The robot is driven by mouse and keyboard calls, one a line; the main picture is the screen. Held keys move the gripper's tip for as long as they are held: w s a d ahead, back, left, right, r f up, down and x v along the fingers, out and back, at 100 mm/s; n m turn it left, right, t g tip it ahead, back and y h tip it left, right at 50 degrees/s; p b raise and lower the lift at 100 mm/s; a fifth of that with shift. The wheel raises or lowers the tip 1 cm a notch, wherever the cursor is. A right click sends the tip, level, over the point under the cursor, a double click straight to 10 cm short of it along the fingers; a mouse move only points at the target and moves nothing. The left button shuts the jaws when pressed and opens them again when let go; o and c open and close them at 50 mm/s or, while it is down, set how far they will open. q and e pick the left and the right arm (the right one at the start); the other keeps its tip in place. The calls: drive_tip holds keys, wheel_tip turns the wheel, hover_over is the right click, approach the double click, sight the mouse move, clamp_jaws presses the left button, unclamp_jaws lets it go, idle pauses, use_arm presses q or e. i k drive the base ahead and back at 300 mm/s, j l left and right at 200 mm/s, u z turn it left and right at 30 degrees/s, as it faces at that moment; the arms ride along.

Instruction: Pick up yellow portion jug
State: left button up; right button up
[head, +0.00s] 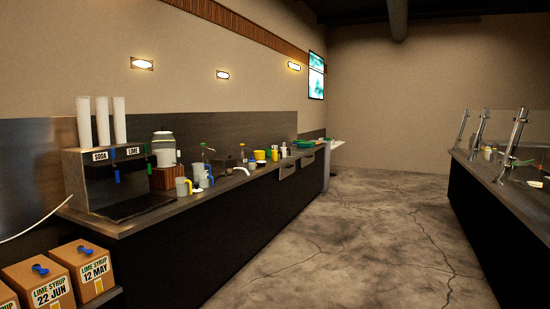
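Neither of my grippers is in view.
The drinks dispenser (112,173) fills the counter's near end, with lime syrup boxes (32,285) low at left. The counter (215,190) runs away along the wall. A second counter (497,180) stands at right. The cracked floor (375,230) between them is clear.

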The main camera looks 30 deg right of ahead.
sight(274, 153)
drive_tip(key=i+l+z, duration=0.65)
drive_tip(key=i, duration=0.2)
drive_tip(key=i+l+z, duration=0.35)
drive_tip(key=i+j+z, duration=0.1)
drive_tip(key=i+z, duration=0.25)
drive_tip(key=i, duration=2.55)
drive_tip(key=i+u, duration=0.1)
drive_tip(key=i, duration=0.55)
drive_tip(key=i+l+u, duration=0.15)
drive_tip(key=i, duration=0.5)
